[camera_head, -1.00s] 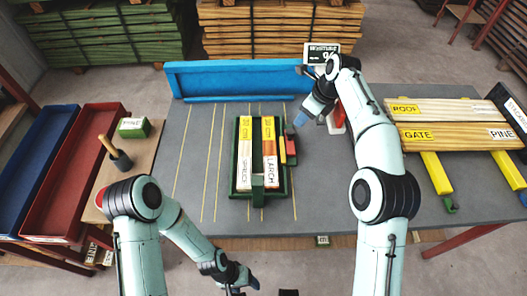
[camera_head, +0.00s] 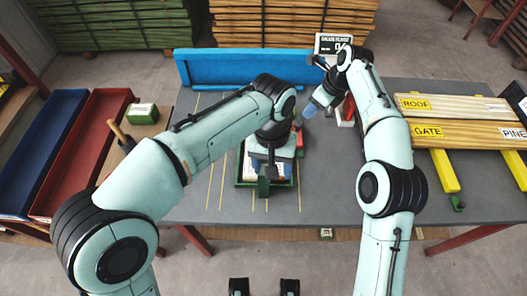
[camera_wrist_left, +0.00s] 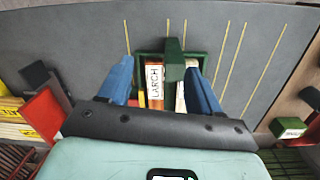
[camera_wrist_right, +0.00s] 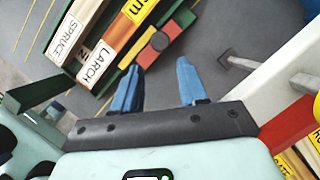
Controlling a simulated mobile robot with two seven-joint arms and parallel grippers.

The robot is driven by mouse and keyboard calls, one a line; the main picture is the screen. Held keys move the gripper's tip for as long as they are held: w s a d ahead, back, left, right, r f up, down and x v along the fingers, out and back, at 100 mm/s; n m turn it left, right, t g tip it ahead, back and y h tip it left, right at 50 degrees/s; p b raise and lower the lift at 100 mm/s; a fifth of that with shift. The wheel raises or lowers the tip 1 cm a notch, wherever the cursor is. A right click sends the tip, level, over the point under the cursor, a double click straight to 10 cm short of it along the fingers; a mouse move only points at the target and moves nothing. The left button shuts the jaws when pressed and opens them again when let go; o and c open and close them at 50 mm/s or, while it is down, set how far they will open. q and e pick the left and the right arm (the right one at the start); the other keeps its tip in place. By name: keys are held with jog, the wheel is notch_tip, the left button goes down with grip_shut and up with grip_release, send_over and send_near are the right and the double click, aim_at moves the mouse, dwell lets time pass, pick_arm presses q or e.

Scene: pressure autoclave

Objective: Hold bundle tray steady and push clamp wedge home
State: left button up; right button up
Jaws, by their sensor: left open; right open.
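The green bundle tray (camera_head: 241,183) lies on the grey table, largely covered by my left arm in the head view. It holds timber strips labelled SPRUCE (camera_wrist_right: 70,37) and LARCH (camera_wrist_right: 93,68). The tray's green upright (camera_wrist_left: 174,62) stands between the spread fingers of my left gripper (camera_wrist_left: 160,75); contact cannot be told. The red clamp wedge (camera_wrist_right: 146,55), with a dark round spot nearby, sits along the tray's side in the right wrist view. My right gripper (camera_wrist_right: 157,65) is open and empty beside it, to the tray's right in the head view (camera_head: 311,107).
A blue backboard (camera_head: 255,66) closes the table's rear. Labelled planks (camera_head: 455,107) on yellow bars lie at the right. Red (camera_head: 85,150) and blue (camera_head: 45,145) bins stand at the left. A white-and-red fixture (camera_head: 346,112) stands near my right gripper. The table's front strip is bare.

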aim_at(264, 181)
pick_arm(q)
jog(key=shift+w+a+r+n+t, duration=0.3)
jog(key=shift+w+a+r+n, duration=0.5)
jog(key=shift+a+r+n, duration=0.15)
jog(key=shift+w+a+f, duration=0.1)
notch_tip(264, 181, down, 13)
jog(key=shift+r, duration=0.1)
